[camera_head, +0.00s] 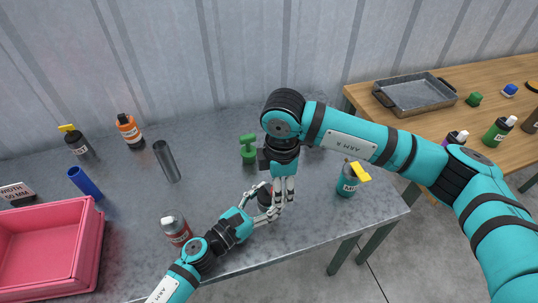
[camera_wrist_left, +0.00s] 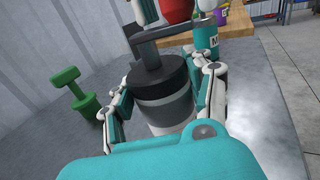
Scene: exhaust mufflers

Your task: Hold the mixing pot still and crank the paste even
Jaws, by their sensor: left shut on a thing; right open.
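The mixing pot (camera_wrist_left: 166,103) is a dark cylinder with grey and white bands, upright on the metal table (camera_wrist_left: 255,110). My left gripper (camera_wrist_left: 163,92) is shut around its sides. In the head view the pot (camera_head: 265,194) is mostly hidden by my grippers. A grey crank arm (camera_wrist_left: 172,32) rises from its lid and carries a red knob (camera_wrist_left: 178,10). My right gripper (camera_head: 283,192) points down over the pot and is open. In the left wrist view its fingers show beside the red knob, cut off by the top edge.
A green T-shaped tool (camera_head: 248,149) stands behind the pot. A teal bottle with a yellow cap (camera_head: 347,180) is to the right, and a red-and-grey can (camera_head: 176,230) to the left. A pink bin (camera_head: 48,245) fills the left front. The wooden table holds a metal tray (camera_head: 414,94).

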